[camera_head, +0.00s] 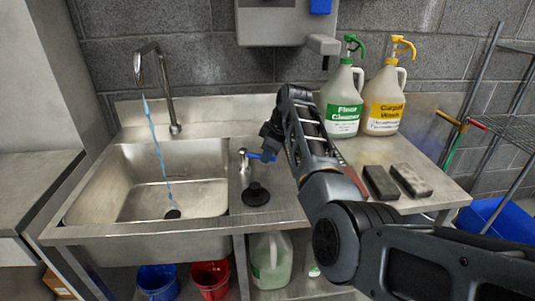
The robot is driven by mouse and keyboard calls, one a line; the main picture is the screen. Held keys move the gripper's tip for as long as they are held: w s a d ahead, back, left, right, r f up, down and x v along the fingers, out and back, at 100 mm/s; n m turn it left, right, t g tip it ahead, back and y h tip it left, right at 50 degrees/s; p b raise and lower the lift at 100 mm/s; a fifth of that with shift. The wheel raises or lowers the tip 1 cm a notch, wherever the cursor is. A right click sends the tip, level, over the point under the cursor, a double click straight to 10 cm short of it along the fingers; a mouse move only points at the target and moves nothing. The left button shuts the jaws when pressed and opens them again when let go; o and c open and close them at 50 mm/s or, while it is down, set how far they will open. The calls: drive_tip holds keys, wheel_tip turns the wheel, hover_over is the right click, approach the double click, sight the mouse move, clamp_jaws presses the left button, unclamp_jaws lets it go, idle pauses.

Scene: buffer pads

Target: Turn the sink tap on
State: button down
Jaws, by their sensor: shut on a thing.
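The tall curved sink tap (165,85) stands at the back of the steel sink (135,190). A thin blue stream of water (158,150) runs from its spout down to the drain (173,213). My gripper's fingers are small and dark here, and partly hide the lever.
Green-labelled (343,108) and yellow-labelled (385,103) jugs stand at the back right. Two dark pads (381,182) (411,180) lie at right. Blue (157,281) and red (210,278) buckets stand below.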

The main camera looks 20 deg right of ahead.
drive_tip(key=c, duration=1.1)
unclamp_jaws()
drive_tip(key=shift+v, duration=3.9)
drive_tip(key=shift+a, duration=0.1)
